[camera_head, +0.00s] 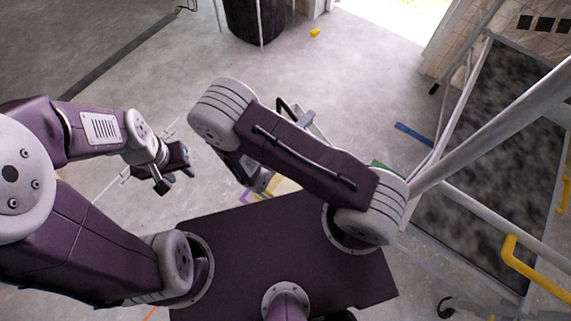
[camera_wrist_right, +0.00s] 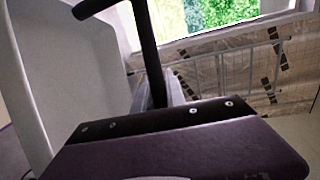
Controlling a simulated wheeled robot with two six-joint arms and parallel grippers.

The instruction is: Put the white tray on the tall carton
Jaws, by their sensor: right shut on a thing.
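A pale grey-white panel with a black bar, which looks like the white tray (camera_wrist_right: 60,85), fills the left of the right wrist view. In the head view a small pale part of it (camera_head: 306,122) shows beyond my right forearm; the rest is hidden. My right gripper (camera_wrist_right: 162,98) is shut on it, seemingly at the black bar; the fingertips are not clearly seen. My left gripper (camera_head: 175,180) is empty, its dark fingers apart, well left of the tray. I cannot make out the tall carton for sure; a tan patch beside my right wrist is mostly hidden.
A metal frame (camera_head: 480,205) with pale tubes and yellow handles stands at the right. A dark bin (camera_head: 255,18) stands at the back. A blue strip (camera_head: 413,134) lies on the floor. The floor between the bin and my arms is mostly clear.

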